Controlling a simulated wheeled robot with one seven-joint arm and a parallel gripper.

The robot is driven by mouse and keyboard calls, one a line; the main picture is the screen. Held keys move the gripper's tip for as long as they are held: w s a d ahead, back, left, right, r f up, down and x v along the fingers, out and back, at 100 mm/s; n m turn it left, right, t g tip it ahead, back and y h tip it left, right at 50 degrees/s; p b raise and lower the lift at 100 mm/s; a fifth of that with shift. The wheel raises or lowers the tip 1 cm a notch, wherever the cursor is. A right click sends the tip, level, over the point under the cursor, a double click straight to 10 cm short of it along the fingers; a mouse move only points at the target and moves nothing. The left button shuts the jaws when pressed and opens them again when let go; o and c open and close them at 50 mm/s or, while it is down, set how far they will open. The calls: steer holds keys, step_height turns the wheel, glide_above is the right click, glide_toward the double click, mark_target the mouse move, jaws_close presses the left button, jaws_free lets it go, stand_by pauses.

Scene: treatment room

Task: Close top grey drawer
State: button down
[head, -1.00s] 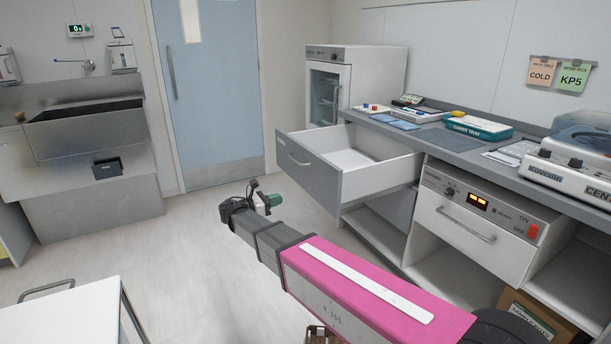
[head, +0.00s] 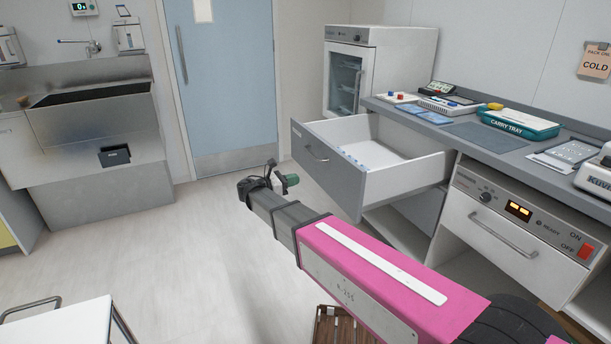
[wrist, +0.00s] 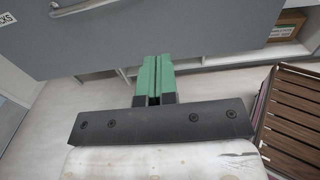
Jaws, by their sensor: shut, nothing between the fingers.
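The top grey drawer (head: 328,170) stands pulled out from under the counter in the head view, with its white inside showing and some small pale blue items at its inner side. Its grey front and bar handle (head: 316,154) face left. In the wrist view the grey front (wrist: 170,38) fills the upper part, with the handle (wrist: 85,6) at the top left. My gripper (head: 287,182) is in front of the drawer front, to the left of and below the handle. Its green fingers (wrist: 155,78) are together and empty, pointing at the lower edge of the front. I cannot tell whether they touch it.
The counter (head: 470,140) above holds a carry tray (head: 520,124) and several small items. A white unit with a handle (head: 515,228) sits to the right below it. A slatted wooden thing (wrist: 295,120) is at the right. Open floor (head: 220,240) lies left of my arm.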

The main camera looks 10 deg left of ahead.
mark_target(329, 171)
steer(key=x, duration=1.3)
steer(key=x, duration=4.6)
steer(key=shift+w+d, duration=0.15)
steer(key=shift+w, duration=0.25)
steer(key=shift+d, duration=0.1)
